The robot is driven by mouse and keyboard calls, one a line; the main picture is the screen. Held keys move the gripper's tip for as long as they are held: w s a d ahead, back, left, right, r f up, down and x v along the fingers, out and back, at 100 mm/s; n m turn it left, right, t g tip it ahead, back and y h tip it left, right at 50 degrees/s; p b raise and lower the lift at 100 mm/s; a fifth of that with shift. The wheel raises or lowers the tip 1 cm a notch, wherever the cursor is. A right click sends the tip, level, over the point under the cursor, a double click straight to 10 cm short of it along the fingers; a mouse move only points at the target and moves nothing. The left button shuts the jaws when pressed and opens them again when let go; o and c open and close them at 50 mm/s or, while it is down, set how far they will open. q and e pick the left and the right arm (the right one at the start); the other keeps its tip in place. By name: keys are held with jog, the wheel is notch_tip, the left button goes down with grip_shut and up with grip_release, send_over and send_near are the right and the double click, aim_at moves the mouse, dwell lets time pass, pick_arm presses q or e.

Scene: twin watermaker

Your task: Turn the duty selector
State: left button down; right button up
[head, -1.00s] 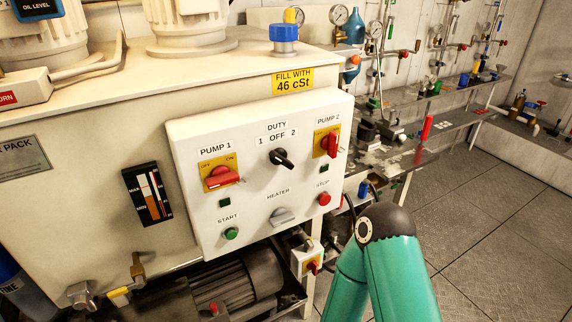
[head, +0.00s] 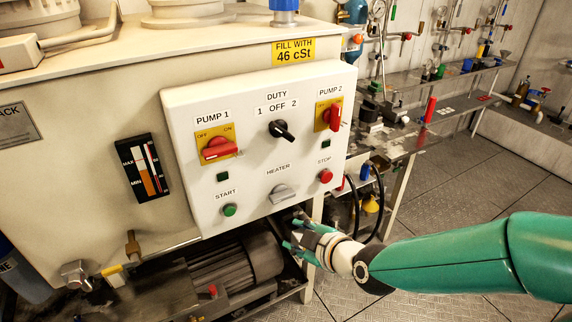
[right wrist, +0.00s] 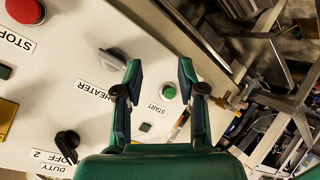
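The duty selector (head: 281,131) is a black knob on the white control panel (head: 240,205), under the label DUTY 1 OFF 2. Its pointer slants to the lower right. It also shows at the lower left of the right wrist view (right wrist: 67,143). My right gripper (head: 287,232) is in front of the panel's lower edge, below the grey heater knob (head: 283,194) and apart from the duty selector. In the right wrist view its two fingers (right wrist: 160,80) stand apart with nothing between them. My left gripper is not in view.
Red pump 1 (head: 220,149) and pump 2 (head: 333,117) switches flank the selector. A green start button (head: 229,210) and red stop button (head: 325,176) sit lower. A motor (head: 235,267) lies under the panel. A bench (head: 410,140) with fittings stands to the right; open floor is in front.

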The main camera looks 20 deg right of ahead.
notch_tip(320, 180, up, 10)
jog(key=s+d+t+b, duration=0.1)
jog(key=s+d+t, duration=0.1)
jog(key=t, duration=0.2)
jog(key=t+b, duration=0.2)
jog(key=t, duration=0.1)
send_near(286, 136)
jog(key=shift+h, duration=0.4)
jog(key=w, duration=0.3)
jog(key=w+p, duration=0.1)
jog(key=w, duration=0.2)
jog(key=w+a, duration=0.1)
jog(key=w, duration=0.2)
jog(key=shift+w+r, duration=0.2)
jog(key=shift+w, duration=0.2)
jog(key=shift+c, duration=0.3)
grip_shut()
